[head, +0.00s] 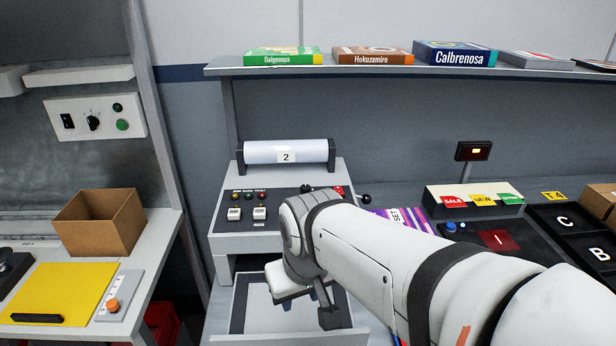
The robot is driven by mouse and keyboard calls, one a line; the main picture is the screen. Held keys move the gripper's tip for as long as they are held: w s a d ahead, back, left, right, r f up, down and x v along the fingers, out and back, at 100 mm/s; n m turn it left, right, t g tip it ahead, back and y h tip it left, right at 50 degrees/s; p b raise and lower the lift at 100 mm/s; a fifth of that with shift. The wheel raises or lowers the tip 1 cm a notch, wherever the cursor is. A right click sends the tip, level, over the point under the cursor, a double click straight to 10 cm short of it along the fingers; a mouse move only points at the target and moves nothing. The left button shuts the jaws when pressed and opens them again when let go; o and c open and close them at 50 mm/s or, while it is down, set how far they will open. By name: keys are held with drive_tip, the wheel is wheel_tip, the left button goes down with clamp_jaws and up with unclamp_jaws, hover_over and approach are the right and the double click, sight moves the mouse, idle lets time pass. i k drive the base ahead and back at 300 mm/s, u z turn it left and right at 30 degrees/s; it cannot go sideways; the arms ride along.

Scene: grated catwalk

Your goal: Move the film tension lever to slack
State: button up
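The wrapping machine stands in the middle, with a clear film roll (258,152) marked "2" held between two dark end brackets. Its sloped dark panel (226,214) carries white switches and small coloured lamps. A lever with a black ball knob (365,199) sticks out at the panel's right side, and another dark knob (306,188) shows just above my arm. I cannot read which one is the film tension lever or its markings. My gripper (328,314) hangs below the panel, over the machine's lower tray, apart from both knobs. My wrist hides most of it and part of the panel.
The lower tray (238,304) juts out in front. An open cardboard box (98,222) and a yellow mat (62,290) are on the left bench. A shelf (330,71) with several boxes runs above. Label rolls (478,197) and lettered black bins (566,222) are at right.

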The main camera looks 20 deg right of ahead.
sight(366, 199)
drive_tip(key=u, duration=0.05)
drive_tip(key=k, duration=1.35)
drive_tip(key=z, duration=0.65)
drive_tip(key=i, duration=1)
drive_tip(key=z, duration=0.05)
